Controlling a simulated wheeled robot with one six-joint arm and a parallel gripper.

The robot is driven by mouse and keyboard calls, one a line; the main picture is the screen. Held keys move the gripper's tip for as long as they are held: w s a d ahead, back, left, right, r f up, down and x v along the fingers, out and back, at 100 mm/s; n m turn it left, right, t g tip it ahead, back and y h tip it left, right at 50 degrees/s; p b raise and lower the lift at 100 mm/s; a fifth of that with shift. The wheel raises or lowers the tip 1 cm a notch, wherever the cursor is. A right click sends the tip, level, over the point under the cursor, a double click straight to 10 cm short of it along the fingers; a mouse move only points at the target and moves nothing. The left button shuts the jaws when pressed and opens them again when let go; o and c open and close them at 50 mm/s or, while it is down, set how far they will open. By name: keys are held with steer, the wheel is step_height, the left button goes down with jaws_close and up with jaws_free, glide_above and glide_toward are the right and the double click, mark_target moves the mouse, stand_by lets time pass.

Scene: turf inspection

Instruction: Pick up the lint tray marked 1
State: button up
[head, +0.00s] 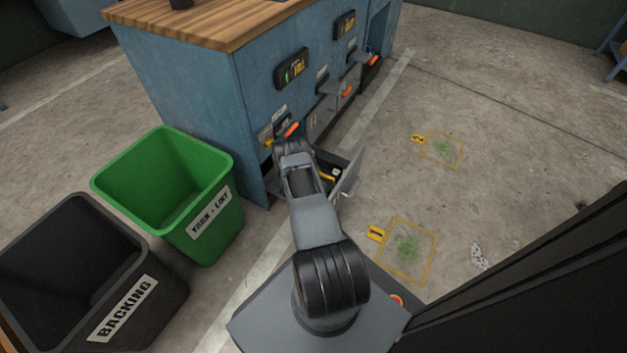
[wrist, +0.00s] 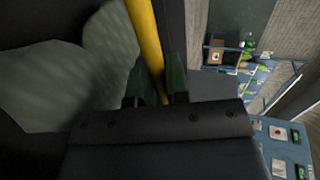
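My gripper's fingertips (wrist: 156,88) show in the wrist view on either side of a yellow bar (wrist: 147,40). I cannot tell whether they press on it. A dark frame with a hazy grey-green panel (wrist: 75,85) lies left of the bar; it may be part of the lint tray. No number 1 is readable on it. In the head view my arm reaches to an open compartment low in the blue bench, with a grey flap (head: 349,174) swung out.
The blue bench (head: 190,95) carries display panels and orange-handled compartments. A green yarn-lint bin (head: 215,240) and a dark backing bin (head: 150,265) stand left. Yellow-framed floor patches (head: 407,250) (head: 443,148) lie right, with free floor around them.

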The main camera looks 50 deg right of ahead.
jaws_close()
